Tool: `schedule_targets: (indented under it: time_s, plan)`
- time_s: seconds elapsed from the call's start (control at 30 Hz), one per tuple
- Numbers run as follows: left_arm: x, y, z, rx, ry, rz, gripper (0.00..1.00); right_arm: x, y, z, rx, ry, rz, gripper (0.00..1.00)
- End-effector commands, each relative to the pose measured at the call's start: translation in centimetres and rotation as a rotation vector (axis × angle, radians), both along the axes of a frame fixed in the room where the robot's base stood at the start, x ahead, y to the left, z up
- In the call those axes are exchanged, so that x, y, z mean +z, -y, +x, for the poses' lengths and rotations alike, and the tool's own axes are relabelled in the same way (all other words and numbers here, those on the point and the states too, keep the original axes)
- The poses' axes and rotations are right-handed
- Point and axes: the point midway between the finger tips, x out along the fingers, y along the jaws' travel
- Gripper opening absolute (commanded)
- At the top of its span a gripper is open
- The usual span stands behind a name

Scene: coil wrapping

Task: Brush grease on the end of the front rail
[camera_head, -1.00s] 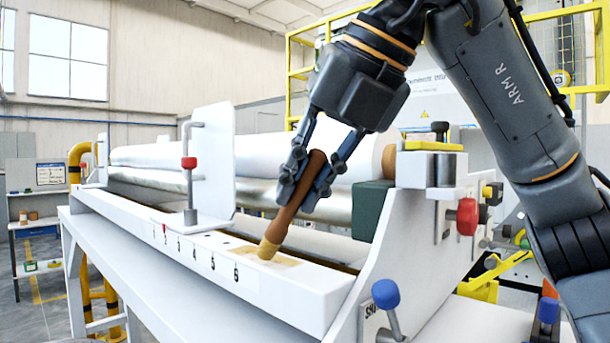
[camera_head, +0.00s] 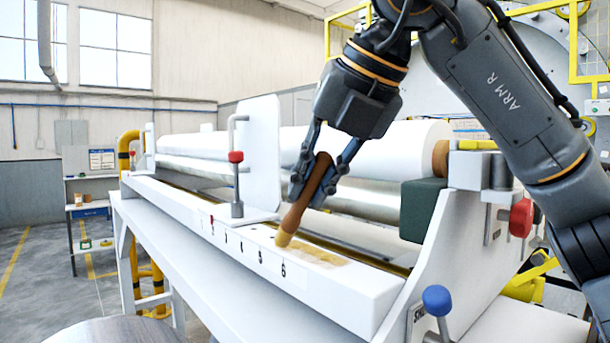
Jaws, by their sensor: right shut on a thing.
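The front rail (camera_head: 345,290) is a long white beam with numbers on its front face, running from the near right to the far left. A brownish-yellow grease patch (camera_head: 318,255) lies on its top near the near end, by the 6. My right gripper (camera_head: 312,182) is shut on a brown-handled brush (camera_head: 297,212), held tilted. The brush's tan tip (camera_head: 284,238) is at the rail top, at the left edge of the patch; it looks to be touching. My left gripper is not in view.
A white upright plate with a red-knobbed clamp (camera_head: 236,157) stands on the rail left of the brush. White and metal rollers (camera_head: 350,208) lie behind. A white end frame with a blue-knobbed lever (camera_head: 437,300) stands at the near right.

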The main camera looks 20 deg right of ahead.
Motion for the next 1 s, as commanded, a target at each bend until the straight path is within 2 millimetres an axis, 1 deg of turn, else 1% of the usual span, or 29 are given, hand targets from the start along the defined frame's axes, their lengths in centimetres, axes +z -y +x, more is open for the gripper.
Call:
schedule_targets:
  time_s: [0.03,0.1,0.37,0.67,0.9,1.0]
  plan:
    - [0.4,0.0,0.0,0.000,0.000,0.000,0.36,0.2,-0.2,0.4,0.000,-0.002,0.000,0.00]
    - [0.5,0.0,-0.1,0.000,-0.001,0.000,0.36,0.1,-0.4,0.9,0.000,-0.002,0.000,0.00]
    - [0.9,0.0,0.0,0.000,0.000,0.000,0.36,0.1,-0.8,1.8,0.000,-0.001,0.000,0.00]
    - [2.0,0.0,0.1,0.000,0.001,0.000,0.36,0.0,-1.7,4.0,0.001,-0.001,0.000,0.00]
    - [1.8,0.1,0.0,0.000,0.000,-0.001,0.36,-0.3,-1.1,4.4,0.000,-0.001,0.001,0.00]
    - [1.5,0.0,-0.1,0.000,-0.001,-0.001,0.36,-0.4,-1.0,4.2,0.000,-0.001,-0.001,0.00]
